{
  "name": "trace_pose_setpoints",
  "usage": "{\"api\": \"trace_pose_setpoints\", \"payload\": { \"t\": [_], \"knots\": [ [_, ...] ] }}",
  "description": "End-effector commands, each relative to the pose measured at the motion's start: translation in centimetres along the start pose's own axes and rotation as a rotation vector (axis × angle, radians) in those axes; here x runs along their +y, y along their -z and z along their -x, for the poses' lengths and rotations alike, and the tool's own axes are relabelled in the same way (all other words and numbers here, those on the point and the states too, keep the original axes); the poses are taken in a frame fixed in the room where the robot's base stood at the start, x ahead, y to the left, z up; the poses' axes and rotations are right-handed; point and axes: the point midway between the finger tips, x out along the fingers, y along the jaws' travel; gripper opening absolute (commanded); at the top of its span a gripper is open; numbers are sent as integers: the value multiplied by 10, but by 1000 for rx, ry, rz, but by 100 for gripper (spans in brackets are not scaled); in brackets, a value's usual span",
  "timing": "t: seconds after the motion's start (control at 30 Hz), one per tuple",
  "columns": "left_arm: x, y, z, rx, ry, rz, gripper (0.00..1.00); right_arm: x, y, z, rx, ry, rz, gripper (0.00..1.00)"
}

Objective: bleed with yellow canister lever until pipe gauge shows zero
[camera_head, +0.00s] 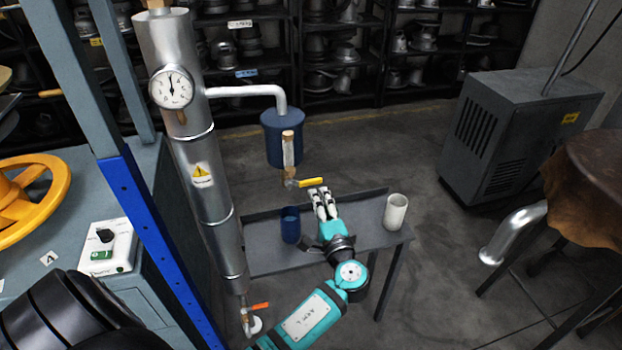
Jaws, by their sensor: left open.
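The yellow lever (311,182) sticks out to the right from a small valve below the sight tube (288,150) of the blue canister (270,135). My left gripper (319,193) is open, its fingertips just below the lever in the picture. Whether they touch it I cannot tell. The pipe gauge (172,87) is a round white dial on the tall silver pipe (190,150). Its dark needle points nearly straight up, but its numbers are too small to read surely. My right gripper is out of view.
A grey side table (265,258) holds a blue cup (290,226) and a white cup (396,212). An orange-handled valve (258,307) is at the pipe's foot. A blue post (150,215) and yellow handwheel (30,200) stand left.

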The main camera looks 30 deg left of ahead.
Motion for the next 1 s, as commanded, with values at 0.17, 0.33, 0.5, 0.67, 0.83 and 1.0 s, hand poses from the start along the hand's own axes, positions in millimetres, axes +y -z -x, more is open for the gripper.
{"api": "trace_pose_setpoints", "payload": {
  "t": [0.17, 0.33, 0.5, 0.67, 0.83, 1.0],
  "knots": [
    [-3, 0, -40, -1, 3, -3, 40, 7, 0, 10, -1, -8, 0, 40],
    [-1, 0, -67, 0, 1, -2, 40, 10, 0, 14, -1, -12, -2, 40],
    [0, 0, -80, 0, 0, -1, 40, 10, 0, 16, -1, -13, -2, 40],
    [0, 0, -84, 0, 0, 0, 40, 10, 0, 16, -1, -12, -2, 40],
    [0, 0, -84, 1, 0, 0, 40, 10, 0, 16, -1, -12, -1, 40],
    [1, 0, -83, 1, -1, -1, 18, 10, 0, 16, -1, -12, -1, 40]
  ]
}}
